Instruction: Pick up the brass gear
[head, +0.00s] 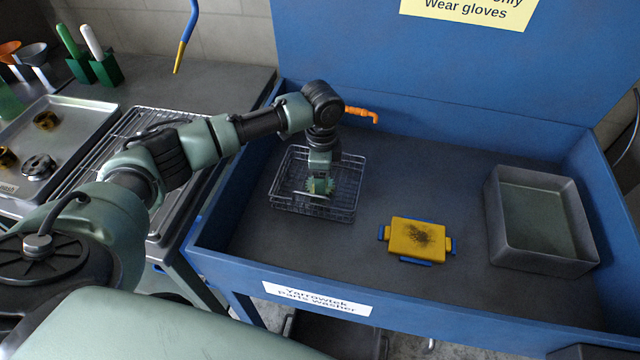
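My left gripper (320,186) points down into a wire basket (350,209) in the blue parts washer. A small greenish, toothed-looking shape and a thin pale bar show at its fingertips. I cannot tell whether this is a gear or part of the gripper, or whether the fingers are shut on it. A brownish-gold ring-shaped part (46,120), possibly a brass gear, lies on the metal tray (75,118) at the far left. Another brownish-gold part (6,157) is cut off by the left edge, near a dark grey gear-like part (38,167). My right gripper is not in view.
A yellow brush block (418,238) with blue edges lies mid-washer. A grey open bin (540,222) stands at the right. An orange nozzle (361,114) is behind my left wrist. A wire rack (118,150) lies beside the tray. The washer's raised blue walls surround its floor.

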